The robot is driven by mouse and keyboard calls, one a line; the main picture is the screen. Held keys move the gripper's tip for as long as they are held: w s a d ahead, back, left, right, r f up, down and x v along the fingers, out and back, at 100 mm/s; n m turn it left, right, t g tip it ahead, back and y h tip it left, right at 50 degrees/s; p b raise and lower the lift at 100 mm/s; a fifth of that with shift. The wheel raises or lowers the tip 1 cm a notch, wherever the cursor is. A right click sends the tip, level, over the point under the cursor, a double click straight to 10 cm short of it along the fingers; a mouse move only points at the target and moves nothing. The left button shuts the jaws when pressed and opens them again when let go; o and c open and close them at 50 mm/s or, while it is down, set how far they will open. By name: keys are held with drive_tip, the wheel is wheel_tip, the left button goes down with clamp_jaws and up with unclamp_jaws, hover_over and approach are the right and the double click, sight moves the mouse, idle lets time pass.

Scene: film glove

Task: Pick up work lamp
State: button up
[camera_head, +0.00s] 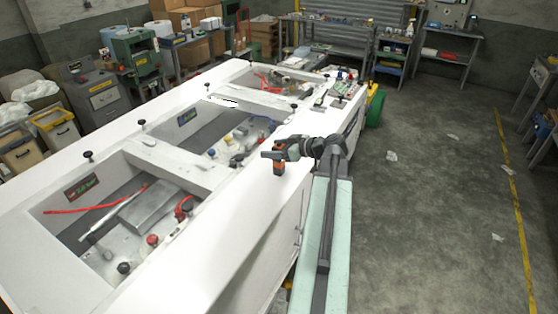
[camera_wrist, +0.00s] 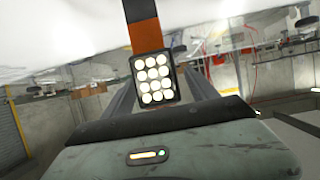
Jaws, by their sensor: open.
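The work lamp (camera_head: 278,169), orange and black, stands on the white worktop near its right edge. In the wrist view the lamp (camera_wrist: 152,80) shows a black-framed panel of round white lights facing the camera, with an orange and black body above it in the picture. My gripper (camera_head: 276,152) is open and reaches left over the worktop edge, right at the lamp. In the wrist view grey bars of my gripper show to the left and right of the lamp. I cannot tell whether they touch it.
The white worktop (camera_head: 100,223) has recessed bays holding red wires, knobs and small parts. Black knobs stand on its rims. Clear concrete floor (camera_head: 430,200) lies to the right, with a few paper scraps. Shelves, machines and boxes line the back walls.

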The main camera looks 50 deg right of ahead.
drive_tip(key=shift+w+f, duration=0.3)
drive_tip(key=shift+w, duration=0.25)
drive_tip(key=shift+s+r, duration=0.1)
clamp_jaws()
